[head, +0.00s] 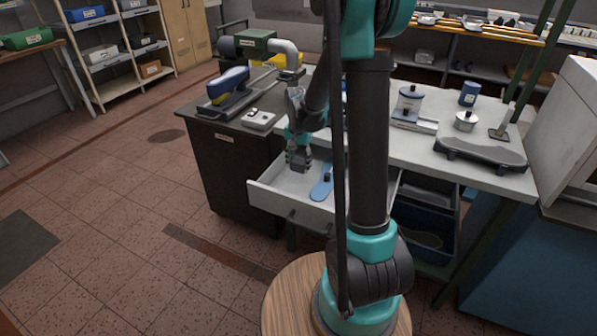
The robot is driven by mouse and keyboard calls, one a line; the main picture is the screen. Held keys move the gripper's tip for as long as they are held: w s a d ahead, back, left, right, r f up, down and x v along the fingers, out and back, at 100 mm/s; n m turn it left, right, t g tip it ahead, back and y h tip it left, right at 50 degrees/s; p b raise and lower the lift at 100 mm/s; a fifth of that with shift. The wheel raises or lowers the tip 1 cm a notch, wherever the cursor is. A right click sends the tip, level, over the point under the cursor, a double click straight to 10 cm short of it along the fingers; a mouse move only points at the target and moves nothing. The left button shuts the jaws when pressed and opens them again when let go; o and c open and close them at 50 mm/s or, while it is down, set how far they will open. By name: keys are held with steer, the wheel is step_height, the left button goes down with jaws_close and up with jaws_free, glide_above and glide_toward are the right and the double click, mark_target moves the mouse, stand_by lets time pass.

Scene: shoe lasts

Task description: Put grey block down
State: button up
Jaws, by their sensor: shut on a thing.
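My gripper (299,158) points down into the open white drawer (265,198) under the workbench, left of my arm column. It is shut on a small grey block (300,167), which is partly covered by the fingers. The block is over the left part of the drawer. I cannot tell whether it touches the drawer floor.
The bench top (385,145) holds a canister (408,104), a small pot (466,121), a blue jar (469,93) and a dark tray (481,154). A dark cabinet (235,175) with a blue-and-black machine (228,92) stands at left. My arm hides part of the drawer.

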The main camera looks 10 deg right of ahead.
mark_target(298, 171)
steer(key=shift+f, duration=1.75)
steer(key=shift+f, duration=0.1)
steer(key=o, duration=1.2)
step_height(298, 171, up, 12)
steer(key=shift+s+r, duration=0.1)
steer(key=shift+r, duration=0.05)
